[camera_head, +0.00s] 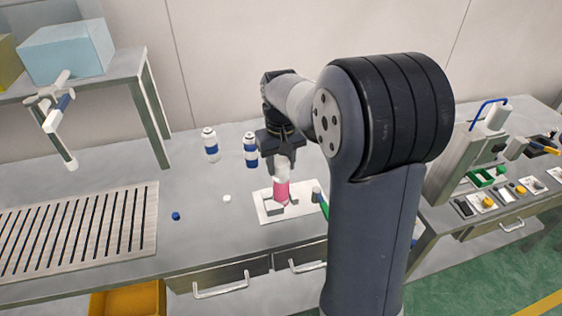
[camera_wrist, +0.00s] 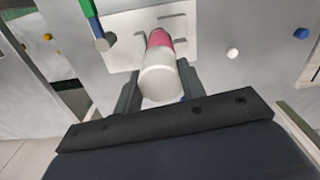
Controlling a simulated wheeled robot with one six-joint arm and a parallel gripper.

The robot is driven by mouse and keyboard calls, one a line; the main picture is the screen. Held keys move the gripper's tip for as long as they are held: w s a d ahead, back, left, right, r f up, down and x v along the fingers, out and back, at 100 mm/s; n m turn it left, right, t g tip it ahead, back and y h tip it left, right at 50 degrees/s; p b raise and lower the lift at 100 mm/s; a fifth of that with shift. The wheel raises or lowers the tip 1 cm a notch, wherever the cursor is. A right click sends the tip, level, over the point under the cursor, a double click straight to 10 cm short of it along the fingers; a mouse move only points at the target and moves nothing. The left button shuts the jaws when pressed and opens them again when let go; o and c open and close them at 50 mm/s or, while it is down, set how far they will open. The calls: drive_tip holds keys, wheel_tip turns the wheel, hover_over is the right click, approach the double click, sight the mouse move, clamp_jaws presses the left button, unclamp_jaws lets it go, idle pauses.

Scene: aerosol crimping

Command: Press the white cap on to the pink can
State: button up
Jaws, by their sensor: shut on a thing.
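The pink can (camera_head: 281,191) stands at the white plate (camera_head: 264,213), with a white upper part above its pink band. My gripper (camera_head: 279,163) reaches down from above, its fingers shut around the white upper part. In the wrist view the fingers flank that white part (camera_wrist: 162,86), and the pink band (camera_wrist: 158,39) shows beyond it. A small white cap (camera_head: 227,198) lies on the bench left of the plate, apart from the can; it also shows in the wrist view (camera_wrist: 232,53). The can's nozzle end is not clearly seen.
Two white-and-blue cans (camera_head: 211,146) (camera_head: 251,150) stand behind. A blue cap (camera_head: 176,216) lies left of the white one. A green-handled tool (camera_head: 321,203) is close right of the plate.

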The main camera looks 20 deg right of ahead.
sight(281, 161)
idle(0.3)
drive_tip(key=o, duration=1.6)
drive_tip(key=shift+c, duration=0.2)
drive_tip(key=shift+r+p, duration=3.05)
drive_tip(key=shift+r, duration=0.5)
clamp_jaws()
